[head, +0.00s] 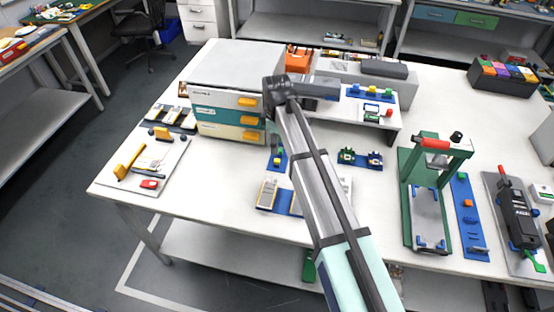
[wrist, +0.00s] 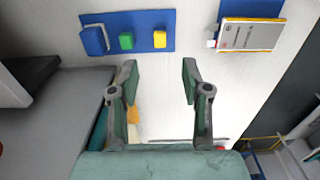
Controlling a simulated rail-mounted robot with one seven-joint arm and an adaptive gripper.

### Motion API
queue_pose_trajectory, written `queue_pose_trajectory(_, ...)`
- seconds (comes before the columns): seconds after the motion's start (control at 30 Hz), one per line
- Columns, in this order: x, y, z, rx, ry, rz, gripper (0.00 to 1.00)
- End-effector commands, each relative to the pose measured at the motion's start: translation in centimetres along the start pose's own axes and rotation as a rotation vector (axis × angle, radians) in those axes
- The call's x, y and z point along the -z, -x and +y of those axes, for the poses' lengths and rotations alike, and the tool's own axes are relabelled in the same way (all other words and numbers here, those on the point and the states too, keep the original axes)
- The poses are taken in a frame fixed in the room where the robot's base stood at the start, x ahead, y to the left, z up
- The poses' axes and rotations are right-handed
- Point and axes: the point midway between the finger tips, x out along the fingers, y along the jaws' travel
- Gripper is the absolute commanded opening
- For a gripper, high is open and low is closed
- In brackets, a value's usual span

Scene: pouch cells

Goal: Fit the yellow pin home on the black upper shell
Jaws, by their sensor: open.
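A small yellow block, which may be the yellow pin (wrist: 160,39), stands at the right end of a blue plate (wrist: 143,22) in the wrist view. A green block (wrist: 126,41) and a larger blue block (wrist: 94,40) share the plate. My gripper (wrist: 158,72) is open, with nothing between its fingertips; they appear short of the plate. In the head view the plate (head: 283,157) is small beside the drawer unit and partly hidden. A black device (head: 515,212) lies on a grey board at the far right; I cannot tell if it is the black upper shell.
The drawer unit (head: 230,118) with yellow handles stands left of my gripper. Pouch cells (head: 267,194) lie on a blue tray in front; one cell (wrist: 250,36) shows in the wrist view. A green press frame (head: 408,190) stands to the right. Bare table lies between them.

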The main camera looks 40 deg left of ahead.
Motion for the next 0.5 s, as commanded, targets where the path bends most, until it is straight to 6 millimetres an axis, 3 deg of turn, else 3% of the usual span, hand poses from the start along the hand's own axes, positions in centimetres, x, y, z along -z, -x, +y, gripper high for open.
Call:
queue_pose_trajectory(0.13,0.0,-1.8,0.0,0.001,0.000,-0.001,0.48)
queue_pose_trajectory(0.5,-0.1,-3.9,-0.1,0.002,0.000,-0.001,0.48)
